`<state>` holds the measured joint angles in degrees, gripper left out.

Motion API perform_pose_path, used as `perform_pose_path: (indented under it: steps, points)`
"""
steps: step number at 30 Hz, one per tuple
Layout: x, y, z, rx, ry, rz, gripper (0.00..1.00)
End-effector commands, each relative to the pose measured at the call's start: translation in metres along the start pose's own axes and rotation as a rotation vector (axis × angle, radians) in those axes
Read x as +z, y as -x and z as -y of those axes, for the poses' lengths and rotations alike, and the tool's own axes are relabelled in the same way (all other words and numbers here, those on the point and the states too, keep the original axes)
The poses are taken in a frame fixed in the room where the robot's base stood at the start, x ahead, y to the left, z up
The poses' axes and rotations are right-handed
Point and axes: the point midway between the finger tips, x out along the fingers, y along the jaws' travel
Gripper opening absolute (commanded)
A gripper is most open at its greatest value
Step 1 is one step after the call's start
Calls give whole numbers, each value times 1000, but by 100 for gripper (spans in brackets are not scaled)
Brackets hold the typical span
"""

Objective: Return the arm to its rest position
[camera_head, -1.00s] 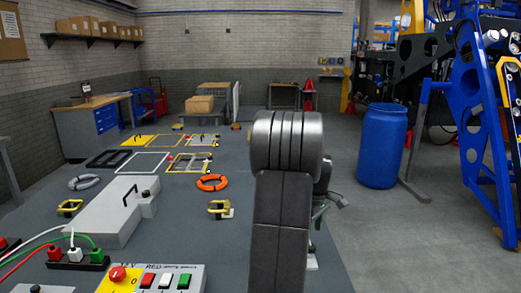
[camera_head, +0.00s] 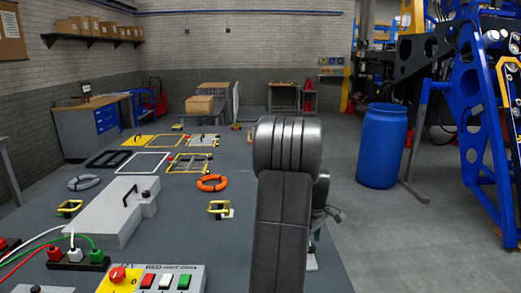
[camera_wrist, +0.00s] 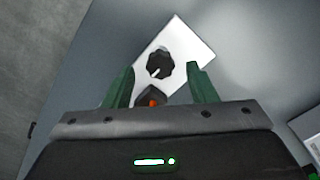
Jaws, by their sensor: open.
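My arm (camera_head: 284,200) rises at the front right of the grey platform in the head view, with its dark link upright and its silver joint on top. A dark part with an orange spot (camera_wrist: 151,98) sits low between the fingers. In the head view my gripper is mostly hidden behind my arm.
A control box with red, white and green buttons (camera_head: 166,279) and a grey box with a black handle (camera_head: 118,222) lie left of my arm. An orange ring (camera_head: 212,183) and yellow-handled part (camera_head: 219,209) lie nearer it. A blue barrel (camera_head: 382,146) stands right, on open floor.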

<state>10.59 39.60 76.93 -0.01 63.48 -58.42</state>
Motion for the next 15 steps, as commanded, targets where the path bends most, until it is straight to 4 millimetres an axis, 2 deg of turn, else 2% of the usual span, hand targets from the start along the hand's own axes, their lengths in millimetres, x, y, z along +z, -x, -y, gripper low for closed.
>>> perform_pose_path:
  steps: [1,3,15]
  points:
    - [0,-11,1,-4,0,2,52]
    - [0,-19,0,0,-20,0,52]
    - [0,-17,0,0,-356,0,52]
